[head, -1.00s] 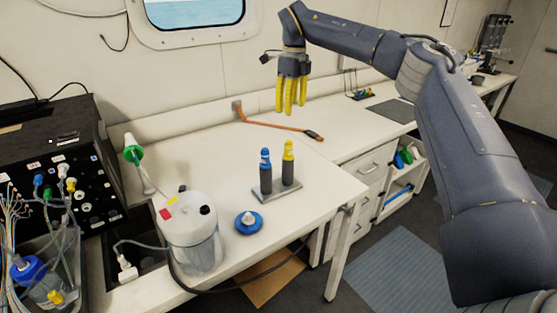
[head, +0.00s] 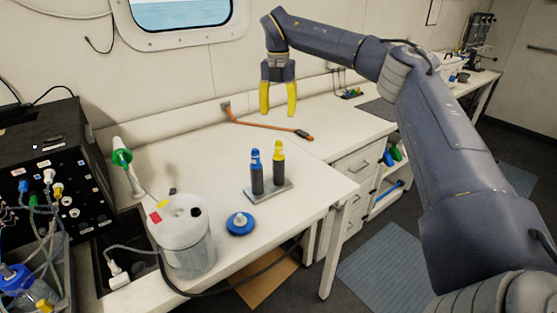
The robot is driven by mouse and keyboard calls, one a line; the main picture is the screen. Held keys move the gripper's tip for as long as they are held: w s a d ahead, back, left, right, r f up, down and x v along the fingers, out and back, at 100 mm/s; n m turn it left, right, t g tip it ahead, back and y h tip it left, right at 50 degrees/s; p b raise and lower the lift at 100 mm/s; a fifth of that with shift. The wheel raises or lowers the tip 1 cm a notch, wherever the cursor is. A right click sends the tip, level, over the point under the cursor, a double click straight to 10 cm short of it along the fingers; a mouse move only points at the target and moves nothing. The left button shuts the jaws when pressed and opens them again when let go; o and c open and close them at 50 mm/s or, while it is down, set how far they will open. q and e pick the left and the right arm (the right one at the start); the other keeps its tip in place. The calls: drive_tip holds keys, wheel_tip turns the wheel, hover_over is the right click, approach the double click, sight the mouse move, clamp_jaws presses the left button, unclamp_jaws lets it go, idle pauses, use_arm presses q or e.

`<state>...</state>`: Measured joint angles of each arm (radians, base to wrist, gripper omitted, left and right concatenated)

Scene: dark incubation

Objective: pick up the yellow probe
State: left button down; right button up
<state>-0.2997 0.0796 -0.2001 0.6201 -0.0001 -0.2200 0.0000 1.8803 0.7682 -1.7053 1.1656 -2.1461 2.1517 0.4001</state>
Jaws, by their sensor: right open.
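The yellow probe (head: 279,166) has a yellow top and a dark grey lower body. It stands upright in a small grey stand (head: 268,192) on the white bench. A similar blue-topped probe (head: 256,173) stands just left of it in the same stand. My right gripper (head: 278,112) has yellow fingers that point down and are spread apart. It is open and empty, above and behind the yellow probe in the picture, clear of it. My left gripper is not in view.
A white lidded container (head: 183,238) and a blue round cap (head: 240,224) stand left of the stand. A black instrument box (head: 62,150) fills the left. The bench right of the stand is clear.

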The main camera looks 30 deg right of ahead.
sight(279, 152)
wheel_tip(279, 152, down, 16)
drive_tip(key=shift+d+r, duration=0.1)
drive_tip(key=shift+d, duration=0.05)
idle(0.7)
clamp_jaws()
idle(0.3)
